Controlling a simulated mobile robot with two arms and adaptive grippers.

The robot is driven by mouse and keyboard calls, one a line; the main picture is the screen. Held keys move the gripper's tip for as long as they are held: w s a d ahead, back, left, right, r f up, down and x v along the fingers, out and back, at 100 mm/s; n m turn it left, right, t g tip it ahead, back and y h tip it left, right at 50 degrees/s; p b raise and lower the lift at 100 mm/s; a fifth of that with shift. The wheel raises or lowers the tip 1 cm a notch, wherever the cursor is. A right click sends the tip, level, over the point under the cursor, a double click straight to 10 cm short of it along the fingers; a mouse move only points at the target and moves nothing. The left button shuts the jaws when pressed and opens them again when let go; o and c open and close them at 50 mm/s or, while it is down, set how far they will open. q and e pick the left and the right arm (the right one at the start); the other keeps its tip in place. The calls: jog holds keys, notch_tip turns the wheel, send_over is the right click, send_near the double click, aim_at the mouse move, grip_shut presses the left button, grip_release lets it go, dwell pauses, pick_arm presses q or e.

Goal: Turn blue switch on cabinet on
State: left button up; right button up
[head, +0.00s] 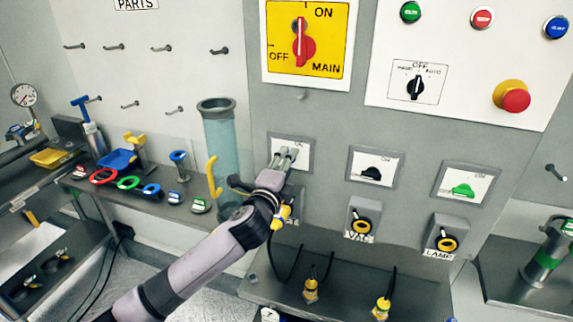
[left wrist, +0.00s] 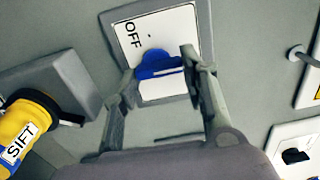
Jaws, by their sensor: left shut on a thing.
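The blue switch (left wrist: 157,65) sits on a white plate in a grey frame on the cabinet front. In the left wrist view the word OFF shows on the plate above and left of it; which mark the switch points at is not clear. My left gripper (head: 287,156) is at the leftmost of three switch plates in the head view and covers the blue switch there. In the left wrist view its fingers lie on either side of the blue switch, shut on it. My right gripper is not in view.
A black switch (head: 371,174) and a green switch (head: 462,190) sit to the right. A red main switch (head: 303,45) is above, and a red emergency button (head: 515,98) is at upper right. A clear cylinder (head: 221,150) stands just left. Yellow plugs are below.

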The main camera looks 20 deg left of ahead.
pick_arm(q)
jog(key=o, duration=1.2)
jog(key=shift+c, duration=0.2)
jog(key=s, duration=1.2)
jog(key=shift+a, duration=0.2)
